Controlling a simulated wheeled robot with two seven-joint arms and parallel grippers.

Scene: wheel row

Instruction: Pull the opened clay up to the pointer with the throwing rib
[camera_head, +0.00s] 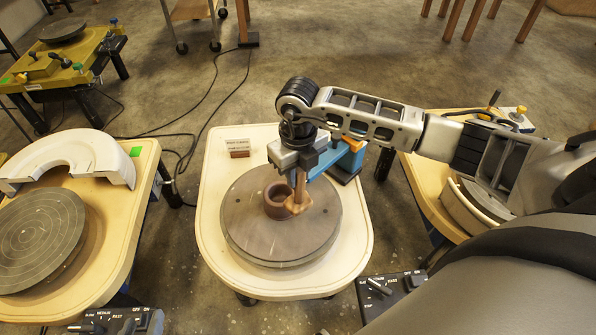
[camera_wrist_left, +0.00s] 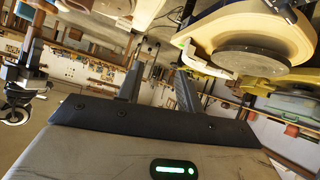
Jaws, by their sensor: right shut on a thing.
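The opened clay (camera_head: 275,203) is a short brown ring with a hollow middle, on the round wheel head (camera_head: 250,230) in the head view. My right gripper (camera_head: 301,168) is above the clay's right side, shut on the wooden throwing rib (camera_head: 300,190). The rib points down, and its lower end is at the clay's right wall; whether it presses on the wall is unclear. I cannot make out the pointer for certain; a blue stand (camera_head: 346,168) with an orange part is behind my gripper. My left gripper (camera_wrist_left: 158,88) shows only in the left wrist view, open and empty, away from the clay.
A small sign block (camera_head: 238,151) stands at the back left of the wheel's table (camera_head: 215,257). Other wheel stations stand to the left (camera_head: 38,235) and right (camera_head: 430,180). A control box (camera_head: 392,290) is at the front right. Black cables cross the floor.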

